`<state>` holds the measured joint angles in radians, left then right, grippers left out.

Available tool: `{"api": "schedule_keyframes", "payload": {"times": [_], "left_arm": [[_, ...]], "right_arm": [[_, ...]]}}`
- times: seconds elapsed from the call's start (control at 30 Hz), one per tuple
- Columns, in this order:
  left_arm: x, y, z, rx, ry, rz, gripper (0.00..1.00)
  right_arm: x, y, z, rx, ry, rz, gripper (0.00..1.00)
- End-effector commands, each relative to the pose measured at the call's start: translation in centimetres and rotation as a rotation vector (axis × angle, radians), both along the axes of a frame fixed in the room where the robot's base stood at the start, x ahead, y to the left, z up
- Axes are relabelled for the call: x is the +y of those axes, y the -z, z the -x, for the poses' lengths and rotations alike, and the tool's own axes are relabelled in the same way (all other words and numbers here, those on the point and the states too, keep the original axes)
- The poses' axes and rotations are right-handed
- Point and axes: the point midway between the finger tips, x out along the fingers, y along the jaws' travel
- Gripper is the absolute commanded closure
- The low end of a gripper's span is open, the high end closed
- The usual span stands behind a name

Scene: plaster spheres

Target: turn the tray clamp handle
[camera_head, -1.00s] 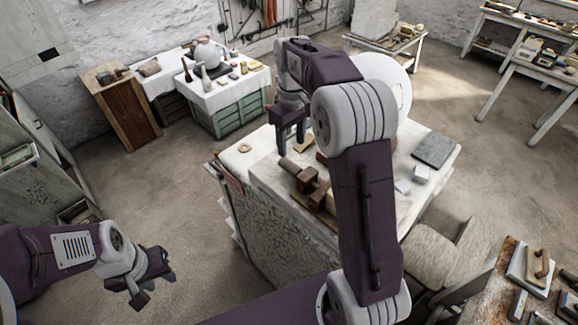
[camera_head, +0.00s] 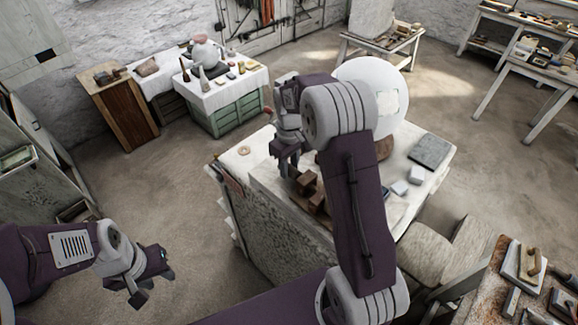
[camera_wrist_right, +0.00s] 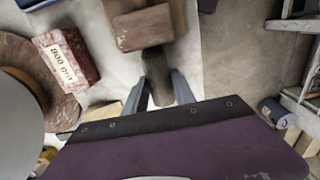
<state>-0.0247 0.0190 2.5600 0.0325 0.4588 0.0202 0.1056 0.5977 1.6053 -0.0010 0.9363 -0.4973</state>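The tray clamp (camera_head: 310,190), with brown wooden blocks, sits on the pale workbench top. In the right wrist view, its dark handle (camera_wrist_right: 157,72) points toward me below a wooden block (camera_wrist_right: 143,27). My right gripper (camera_head: 290,166) is down at the clamp's handle end. In the wrist view, the right gripper's fingers (camera_wrist_right: 160,88) stand open on either side of the handle; firm contact is not visible. The gripper hides most of the handle in the head view. My left gripper (camera_head: 153,285) is open and empty over the floor at lower left.
A red labelled block (camera_wrist_right: 66,57) lies left of the clamp in the wrist view. The floor left of the bench is clear.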

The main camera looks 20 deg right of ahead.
Motion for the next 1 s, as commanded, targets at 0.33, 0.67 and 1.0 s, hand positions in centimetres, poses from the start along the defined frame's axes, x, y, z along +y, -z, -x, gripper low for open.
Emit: {"api": "schedule_keyframes", "payload": {"times": [0.33, 0.67, 1.0], "left_arm": [[0.0, 0.5, 0.0, 0.000, 0.000, 0.000, 0.64], [0.0, 3.7, 0.0, 0.000, 0.000, 0.000, 0.64], [0.0, 8.4, 0.0, 0.000, 0.000, 0.000, 0.64]], "right_arm": [[0.1, 0.1, 0.1, -0.007, -0.002, 0.021, 1.00], [0.5, 0.6, 0.2, -0.084, -0.007, 0.203, 1.00], [0.8, 0.8, 0.2, -0.179, -0.004, 0.425, 1.00]]}}
